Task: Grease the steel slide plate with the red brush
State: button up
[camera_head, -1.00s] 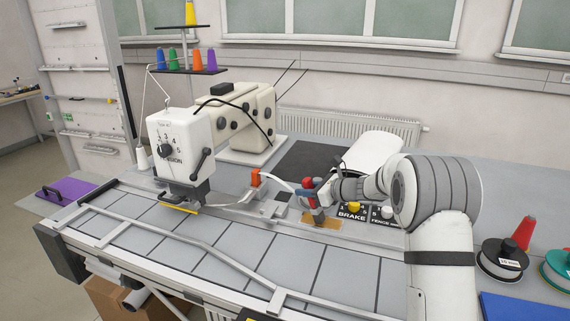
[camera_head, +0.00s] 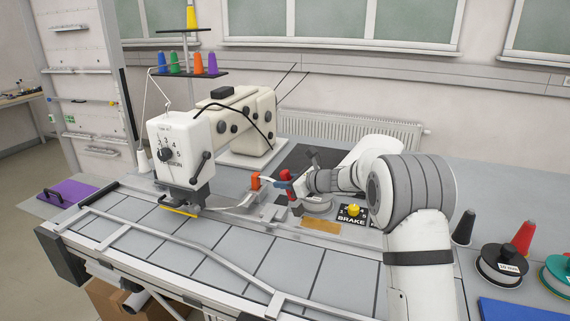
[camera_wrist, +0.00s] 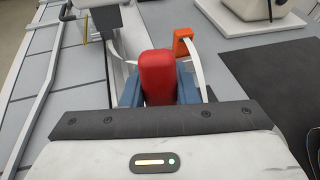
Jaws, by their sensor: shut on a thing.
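My gripper (camera_head: 287,186) is shut on a red block-like piece, taken as the red brush (camera_wrist: 160,78), held between two blue fingers in the wrist view. Its bristles are hidden in both views. My gripper is above the bed of the machine, just right of an orange block (camera_head: 255,180) with a white strip. A shiny grey metal strip (camera_head: 234,209), perhaps the steel slide plate, lies left of my gripper, toward the sewing head (camera_head: 180,150). I cannot tell whether the brush touches anything, nor see any grease on the metal.
A tan plate (camera_head: 320,226) and a BRAKE panel with a yellow knob (camera_head: 353,210) lie right of my gripper. Cones and spools (camera_head: 501,262) stand at the right. A metal rail (camera_head: 190,245) crosses the grey front table, whose panels are bare.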

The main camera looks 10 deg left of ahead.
aim_at(286, 170)
jog(key=shift+w+r+p, duration=0.2)
jog(key=shift+r+p, duration=0.25)
jog(key=shift+r, duration=0.45)
jog(key=shift+s+r+p, duration=0.1)
jog(key=shift+r+p, duration=0.9)
jog(key=shift+r, duration=0.6)
